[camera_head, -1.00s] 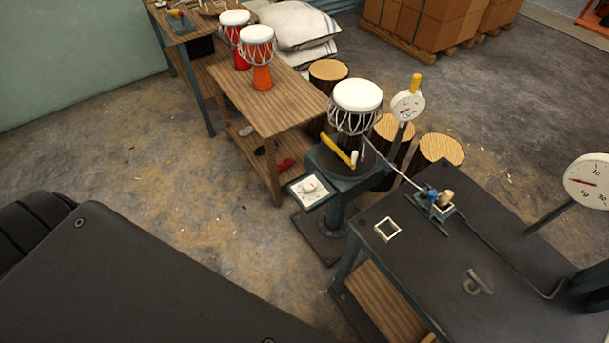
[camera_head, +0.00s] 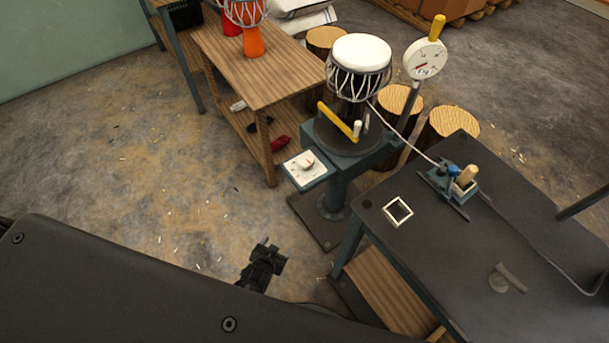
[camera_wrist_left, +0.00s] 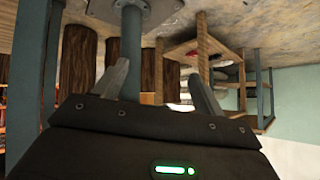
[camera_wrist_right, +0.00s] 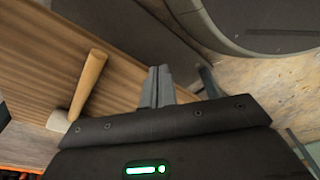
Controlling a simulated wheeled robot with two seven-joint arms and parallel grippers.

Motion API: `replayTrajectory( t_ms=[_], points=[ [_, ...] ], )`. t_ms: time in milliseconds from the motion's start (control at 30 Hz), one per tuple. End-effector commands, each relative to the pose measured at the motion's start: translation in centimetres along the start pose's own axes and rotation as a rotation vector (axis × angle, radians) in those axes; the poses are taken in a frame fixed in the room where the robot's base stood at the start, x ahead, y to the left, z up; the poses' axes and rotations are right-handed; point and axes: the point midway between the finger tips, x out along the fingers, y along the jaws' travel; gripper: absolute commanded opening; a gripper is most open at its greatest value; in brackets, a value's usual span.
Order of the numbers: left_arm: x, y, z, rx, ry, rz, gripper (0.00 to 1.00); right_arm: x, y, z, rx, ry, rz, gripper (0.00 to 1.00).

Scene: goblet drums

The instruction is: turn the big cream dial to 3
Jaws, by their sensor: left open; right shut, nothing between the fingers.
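The cream dial (camera_head: 306,164) sits on a small white panel (camera_head: 296,173) at the left side of the drum stand. Its number marks are too small to read. My left gripper (camera_head: 268,252) is below and left of the panel in the head view, over the floor, apart from the dial. In the left wrist view my left gripper (camera_wrist_left: 160,72) has its fingers spread with nothing held, and I cannot make out the dial there. My right gripper (camera_wrist_right: 160,70) is shut and empty in the right wrist view; the head view does not show it.
The stand (camera_head: 345,150) carries a white-topped drum (camera_head: 360,55) and a yellow lever (camera_head: 338,121). A dark worktable (camera_head: 450,240) stands to its right, a wooden bench (camera_head: 255,75) to its left. A mallet (camera_wrist_right: 90,85) lies on a wooden shelf. Floor left of the stand is clear.

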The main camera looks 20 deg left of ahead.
Motion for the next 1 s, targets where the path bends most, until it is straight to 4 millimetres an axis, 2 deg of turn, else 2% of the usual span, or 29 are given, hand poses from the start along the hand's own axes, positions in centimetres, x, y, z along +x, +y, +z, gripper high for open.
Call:
replayTrajectory(
  t_ms=[33,100,200,333,500,667,867,1000],
  points=[
    [2.9,0.8,-3.1,-0.023,0.127,-0.025,0.7,2.7,0.0,-1.3,0.003,0.02,0.001,0.0],
    [3.2,1.0,-8.9,-0.062,0.283,-0.063,0.7,2.5,0.1,-3.2,0.007,0.034,0.003,0.0],
    [2.1,0.7,-15.1,-0.119,0.454,-0.105,0.7,1.7,0.2,-5.2,0.01,0.051,0.005,0.0],
    [0.1,0.2,-20.1,-0.184,0.602,-0.141,0.7,0.5,0.3,-6.6,0.014,0.066,0.007,0.0],
    [-1.9,-0.5,-23.2,-0.239,0.702,-0.166,0.7,-0.7,0.3,-7.4,0.016,0.074,0.008,0.0],
    [-2.6,-0.8,-24.0,-0.253,0.724,-0.172,0.7,-1.2,0.3,-7.7,0.016,0.077,0.009,0.0],
    [-1.8,-1.0,-24.8,-0.25,0.725,-0.173,0.7,-1.4,0.3,-7.8,0.016,0.078,0.009,0.0],
    [0.0,-1.6,-26.3,-0.25,0.725,-0.173,0.7,-1.7,0.3,-7.9,0.016,0.081,0.009,0.0]
  ],
)
